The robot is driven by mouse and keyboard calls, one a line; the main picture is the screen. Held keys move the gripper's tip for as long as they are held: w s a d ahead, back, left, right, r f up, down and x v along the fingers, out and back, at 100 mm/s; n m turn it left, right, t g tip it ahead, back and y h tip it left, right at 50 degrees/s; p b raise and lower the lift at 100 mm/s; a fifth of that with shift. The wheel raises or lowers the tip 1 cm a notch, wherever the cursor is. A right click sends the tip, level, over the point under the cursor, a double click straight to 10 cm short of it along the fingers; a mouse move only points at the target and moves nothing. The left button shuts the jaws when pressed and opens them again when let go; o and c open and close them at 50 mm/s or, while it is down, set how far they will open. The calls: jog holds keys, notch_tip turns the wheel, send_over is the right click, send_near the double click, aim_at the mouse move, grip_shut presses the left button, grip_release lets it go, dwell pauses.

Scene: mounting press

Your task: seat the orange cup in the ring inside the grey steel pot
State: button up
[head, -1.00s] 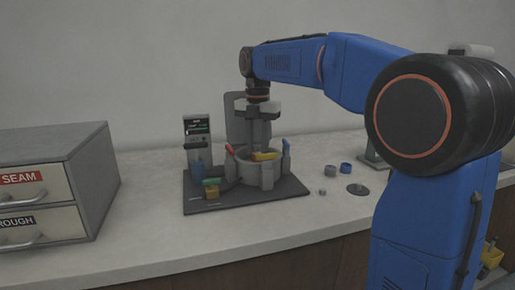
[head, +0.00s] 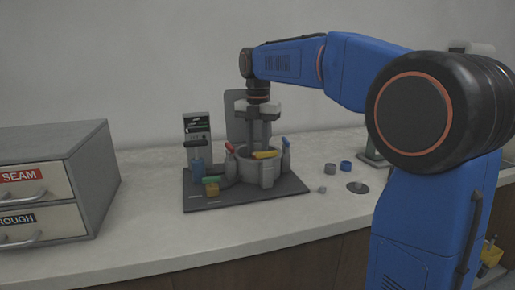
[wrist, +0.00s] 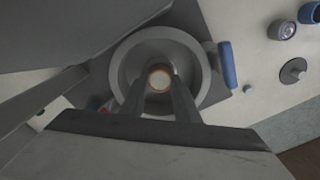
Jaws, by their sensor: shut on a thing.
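The grey steel pot (head: 250,172) stands on a dark base plate (head: 240,197) in the head view; its round rim also shows in the wrist view (wrist: 122,68). My gripper (wrist: 160,84) points straight down into the pot, its two fingers shut on the orange cup (wrist: 160,77). The cup shows as a small orange-rimmed circle between the fingertips, near the middle of the pot. The ring under the cup cannot be made out.
Red (head: 230,147) and blue (head: 285,142) handles stand around the pot. A control box (head: 197,128) stands behind left, and a drawer cabinet (head: 60,185) far left. The front counter is clear.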

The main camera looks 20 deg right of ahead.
jog(key=shift+f, duration=0.5)
dwell(1.0)
jog(key=o, duration=1.4)
jog(key=shift+c, duration=0.2)
jog(key=shift+r, duration=3.5)
